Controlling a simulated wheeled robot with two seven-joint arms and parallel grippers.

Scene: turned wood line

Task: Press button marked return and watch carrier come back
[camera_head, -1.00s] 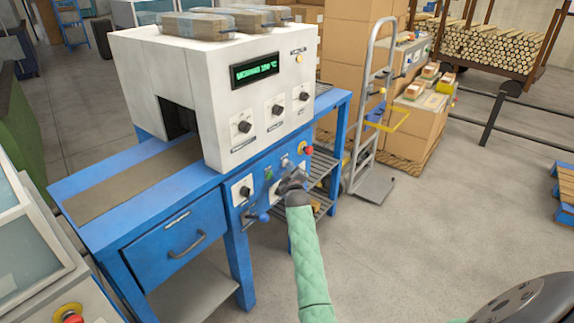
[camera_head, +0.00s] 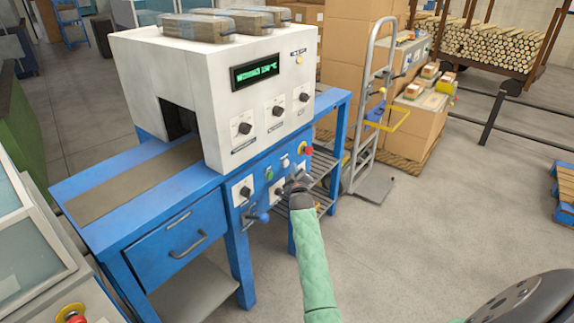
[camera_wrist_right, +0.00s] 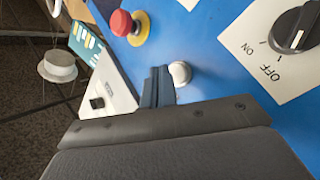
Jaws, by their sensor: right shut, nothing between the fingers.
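The blue control panel (camera_head: 256,203) is on the front of the machine's bench. It carries a green button (camera_head: 268,174), a white button (camera_head: 285,163), a red emergency stop (camera_head: 307,150) and black dials. I cannot read a return mark on any button. My right gripper (camera_head: 292,181) is shut and empty in front of the panel. In the right wrist view its fingertips (camera_wrist_right: 160,82) are right beside the white button (camera_wrist_right: 180,73); I cannot tell whether they touch it. The ON/OFF dial (camera_wrist_right: 296,30) is apart at the right. I cannot make out a carrier. My left gripper is not in view.
The white machine housing (camera_head: 215,85) has a lit green display (camera_head: 256,71) and wrapped packs (camera_head: 195,27) on top. A hand truck (camera_head: 373,110) and cardboard boxes (camera_head: 345,55) stand behind at the right. The floor at the right (camera_head: 440,230) is clear.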

